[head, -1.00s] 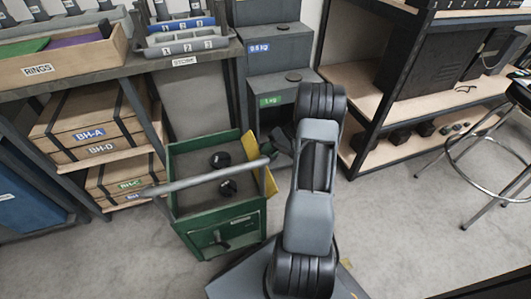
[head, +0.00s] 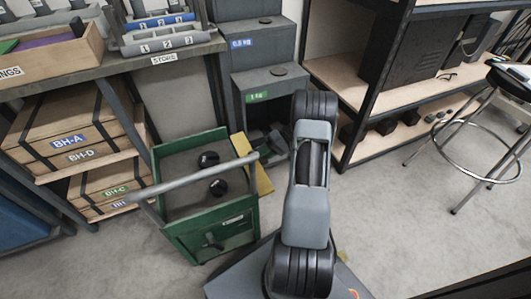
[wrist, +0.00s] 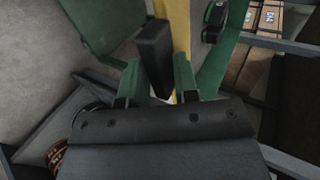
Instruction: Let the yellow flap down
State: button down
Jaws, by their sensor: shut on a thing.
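The yellow flap (head: 252,165) is on the right side of the green cart (head: 210,228), leaning at a slant, with its lower part near my arm. In the wrist view the flap (wrist: 181,38) shows as a narrow yellow strip, nearly edge-on. My gripper (wrist: 155,70) is shut on a dark block (wrist: 153,52) beside this strip. The block looks like the flap's handle, but the join is hidden.
The cart's grey bar handle (head: 195,177) crosses above its tray, which holds two black knobs. Grey step-like cabinets (head: 268,85) stand behind, a dark shelf rack (head: 345,110) to the right, and a stool (head: 490,135) farther right.

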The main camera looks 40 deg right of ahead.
jog(key=shift+s+a+f, duration=0.1)
jog(key=shift+a+f, duration=0.2)
jog(key=shift+f, duration=0.05)
jog(key=c, duration=1.3)
grip_release()
jog(key=shift+c, duration=0.2)
jog(key=o, duration=0.3)
jog(key=shift+r, duration=0.1)
jog(key=p+v, duration=0.4)
jog(key=v, duration=1)
jog(key=shift+d, duration=0.1)
